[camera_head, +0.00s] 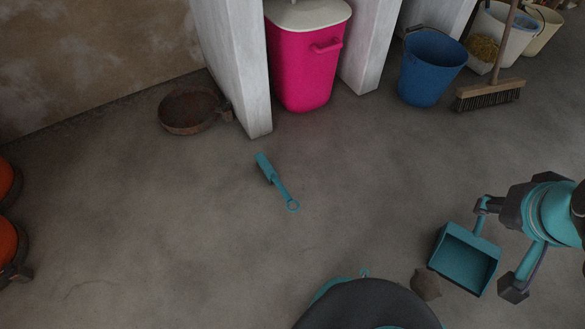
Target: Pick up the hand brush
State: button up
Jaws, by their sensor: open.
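The teal hand brush (275,180) lies on the open concrete floor near the middle of the view. Its head points to the upper left and its handle, with a ring at the end, points to the lower right. My gripper (499,247) is at the right edge, open, with its dark fingers apart. It is well to the right of the brush and not touching it. A teal dustpan (467,260) shows beside the fingers, its handle partly overlapped by the upper finger. I cannot tell whether they touch.
White partition walls (235,65), a pink bin (302,65), a blue bucket (431,68) and a broom (490,92) line the back. A rusty pan (188,110) is at upper left, orange objects (8,243) at the left edge. Floor around the brush is clear.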

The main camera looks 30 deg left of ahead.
aim_at(271, 174)
jog(key=z, duration=0.05)
jog(key=k, duration=0.7)
jog(key=u, duration=0.85)
jog(key=i, duration=0.5)
